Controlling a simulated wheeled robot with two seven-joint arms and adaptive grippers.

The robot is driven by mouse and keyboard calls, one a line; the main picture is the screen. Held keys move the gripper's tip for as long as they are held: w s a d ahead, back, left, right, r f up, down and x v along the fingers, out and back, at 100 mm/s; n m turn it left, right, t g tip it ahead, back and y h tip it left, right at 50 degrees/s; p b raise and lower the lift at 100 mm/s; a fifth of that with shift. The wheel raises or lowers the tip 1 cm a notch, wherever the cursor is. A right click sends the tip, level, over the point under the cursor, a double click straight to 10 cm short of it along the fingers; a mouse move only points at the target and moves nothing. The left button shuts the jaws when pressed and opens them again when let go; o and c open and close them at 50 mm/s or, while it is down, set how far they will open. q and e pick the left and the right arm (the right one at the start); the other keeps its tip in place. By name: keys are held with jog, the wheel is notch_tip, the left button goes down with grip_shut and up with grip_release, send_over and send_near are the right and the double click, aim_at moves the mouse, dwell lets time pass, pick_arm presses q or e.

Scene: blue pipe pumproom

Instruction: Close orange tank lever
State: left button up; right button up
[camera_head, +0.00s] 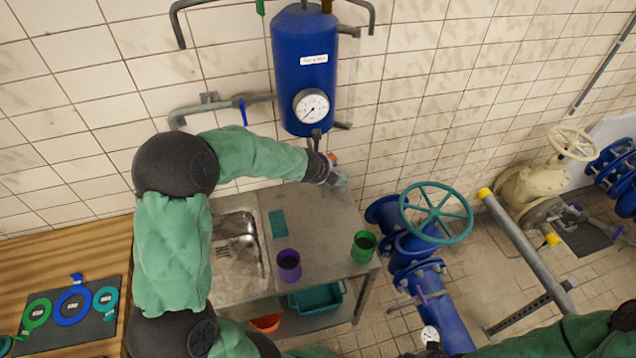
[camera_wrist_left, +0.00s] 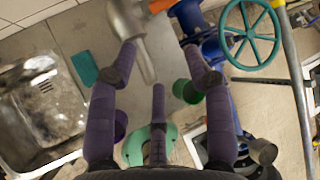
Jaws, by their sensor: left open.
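The blue tank (camera_head: 304,75) with a round gauge hangs on the tiled wall in the head view. A small orange piece, which looks like the lever (camera_head: 332,157), shows below the tank, just beside my left gripper (camera_head: 340,180). In the left wrist view the orange lever (camera_wrist_left: 161,5) is at the top edge, partly cut off, beside a grey pipe (camera_wrist_left: 132,35). My left gripper's fingers (camera_wrist_left: 158,60) are spread and empty, with the grey pipe between or beyond them; I cannot tell whether they touch. My right arm's green sleeve shows at lower right; its gripper is not in view.
Below is a metal counter (camera_head: 325,222) with a sink (camera_head: 235,255), a purple cup (camera_head: 289,265) and a green cup (camera_head: 363,246). A teal handwheel (camera_head: 436,212) on blue pipes stands to the right. A wooden worktop (camera_head: 60,255) lies to the left.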

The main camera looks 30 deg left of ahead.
pick_arm(q)
jog(key=shift+s+d, duration=0.2)
jog(key=shift+s, duration=0.7)
jog(key=shift+s+d, duration=0.25)
jog(key=shift+s, duration=0.6)
jog(key=shift+s+d, duration=0.2)
jog(key=shift+s, duration=0.7)
